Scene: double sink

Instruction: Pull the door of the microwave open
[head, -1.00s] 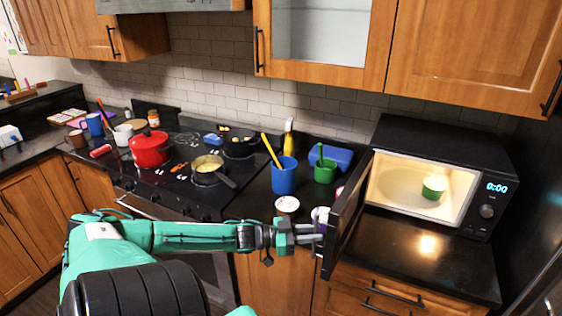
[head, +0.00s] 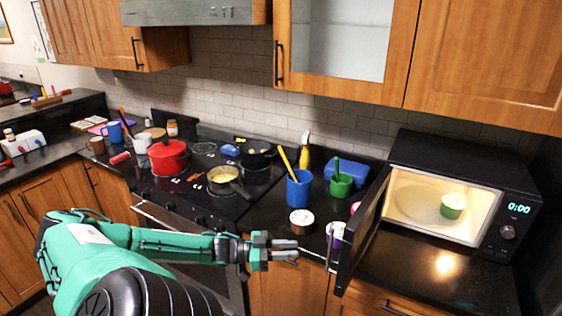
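The black microwave (head: 463,180) stands on the counter at the right, its lit interior showing with a green and white cup (head: 453,205) inside. Its door (head: 360,235) is swung wide open, sticking out toward me from the left side of the opening. A thin pale handle (head: 329,247) shows along the door's outer side. My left gripper (head: 285,250) is left of the door, apart from it, with its fingers spread and nothing between them. My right gripper is not in view.
A lidded tub (head: 301,221), a blue cup (head: 299,190) and a green cup (head: 340,186) stand on the counter left of the door. A red pot (head: 168,158) and a pan (head: 223,178) are on the stove. The counter before the microwave is clear.

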